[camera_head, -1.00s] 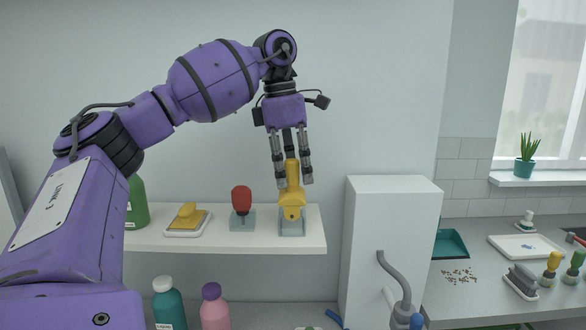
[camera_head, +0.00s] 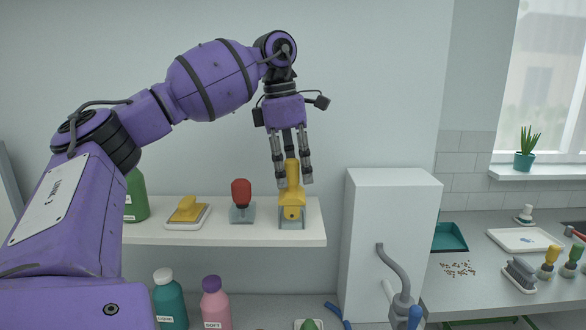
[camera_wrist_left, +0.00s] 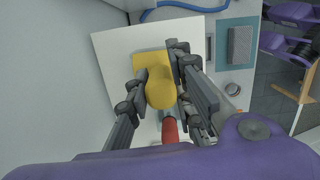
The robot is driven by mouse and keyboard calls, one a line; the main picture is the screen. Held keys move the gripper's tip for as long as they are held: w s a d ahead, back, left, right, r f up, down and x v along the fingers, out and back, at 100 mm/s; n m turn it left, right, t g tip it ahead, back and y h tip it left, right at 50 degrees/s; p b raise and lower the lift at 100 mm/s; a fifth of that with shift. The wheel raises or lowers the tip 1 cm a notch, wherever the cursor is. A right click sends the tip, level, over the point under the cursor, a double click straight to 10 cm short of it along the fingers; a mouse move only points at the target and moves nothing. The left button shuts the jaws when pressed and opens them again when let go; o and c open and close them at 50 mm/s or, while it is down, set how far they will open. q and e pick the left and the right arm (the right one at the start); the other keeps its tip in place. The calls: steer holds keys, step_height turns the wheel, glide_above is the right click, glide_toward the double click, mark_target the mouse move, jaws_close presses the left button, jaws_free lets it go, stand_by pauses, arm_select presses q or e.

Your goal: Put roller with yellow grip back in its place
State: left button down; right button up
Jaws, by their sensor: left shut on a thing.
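The roller with the yellow grip (camera_head: 292,203) stands upright, grip up, over a small grey base (camera_head: 285,225) at the right end of the wall shelf (camera_head: 230,240). My left gripper (camera_head: 293,180) points down from above and is shut on the top of the yellow grip. In the left wrist view the yellow grip (camera_wrist_left: 160,92) sits between the fingers of the left gripper (camera_wrist_left: 158,72). Whether the roller rests fully on the base is hard to tell.
A red-handled tool (camera_head: 241,195) stands close left of the roller, with a yellow sponge-like item (camera_head: 187,209) on a tray and a green bottle (camera_head: 137,195) further left. A tall white cabinet (camera_head: 390,240) stands right of the shelf. Bottles (camera_head: 215,300) stand below.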

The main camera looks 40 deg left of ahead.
arm_select(q)
steer(key=shift+f, duration=0.35)
steer(key=c, duration=1.5)
jaws_free()
steer(key=shift+o, duration=0.2)
steer(key=shift+r, duration=0.1)
steer(key=r, duration=0.4)
steer(key=a+r, duration=0.1)
steer(key=r, duration=0.2)
steer(key=s+r, duration=0.1)
steer(key=r, duration=0.3)
steer(key=shift+s+a+r, duration=0.1)
steer(key=shift+a+r, duration=0.05)
steer(key=shift+r, duration=0.2)
